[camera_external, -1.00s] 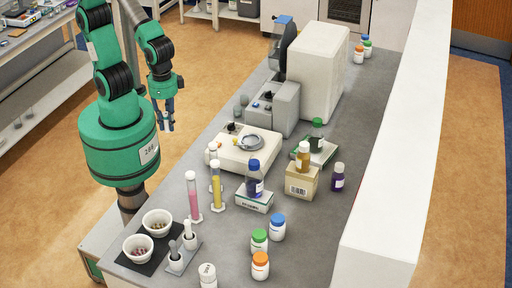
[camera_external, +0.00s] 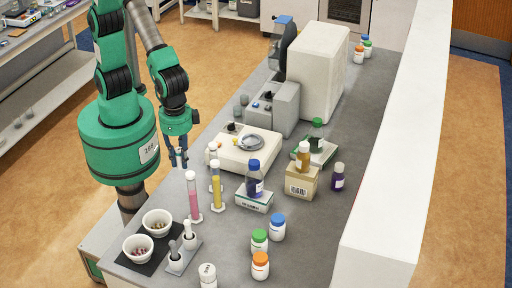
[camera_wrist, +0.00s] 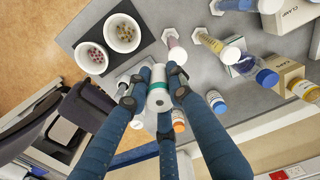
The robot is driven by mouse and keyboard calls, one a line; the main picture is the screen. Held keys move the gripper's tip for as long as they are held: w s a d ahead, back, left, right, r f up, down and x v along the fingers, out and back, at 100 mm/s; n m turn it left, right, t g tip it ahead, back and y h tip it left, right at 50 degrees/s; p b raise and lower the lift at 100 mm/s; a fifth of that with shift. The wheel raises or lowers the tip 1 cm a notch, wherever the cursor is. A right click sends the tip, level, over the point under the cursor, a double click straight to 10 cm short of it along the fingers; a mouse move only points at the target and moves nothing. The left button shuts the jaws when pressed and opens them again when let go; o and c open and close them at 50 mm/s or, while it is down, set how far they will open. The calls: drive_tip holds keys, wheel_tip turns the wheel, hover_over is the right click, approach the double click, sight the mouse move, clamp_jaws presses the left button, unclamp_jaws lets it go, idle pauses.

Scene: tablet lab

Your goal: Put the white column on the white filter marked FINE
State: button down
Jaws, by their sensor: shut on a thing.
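My gripper (camera_external: 181,160) hangs left of the bench, above and behind the tall tubes. In the wrist view its blue fingers are shut on a white column (camera_wrist: 158,90), a white cylinder with a green band seen end-on. In the external view the column shows only as a small pale spot between the fingers. I cannot read FINE anywhere.
A pink tube (camera_external: 193,200) and a yellow tube (camera_external: 216,190) stand close to my gripper. Two white bowls, (camera_external: 138,247) and (camera_external: 157,223), sit on a black mat. A blue-capped bottle (camera_external: 254,182) stands on a white box (camera_external: 254,203). Several capped jars stand in front.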

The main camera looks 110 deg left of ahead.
drive_tip(key=w+d+f, duration=0.3)
drive_tip(key=d, duration=0.4)
drive_tip(key=w+d+f, duration=0.2)
drive_tip(key=w+d, duration=0.2)
drive_tip(key=d, duration=0.3)
drive_tip(key=shift+m, duration=0.4)
wheel_tip(320, 180, down, 5)
drive_tip(key=shift+f, duration=0.15)
drive_tip(key=p, duration=0.1)
hover_over(207, 269)
drive_tip(key=shift+d+f, duration=0.1)
drive_tip(key=shift+f, duration=0.65)
drive_tip(key=shift+f, duration=1.75)
drive_tip(key=shift+f, duration=0.15)
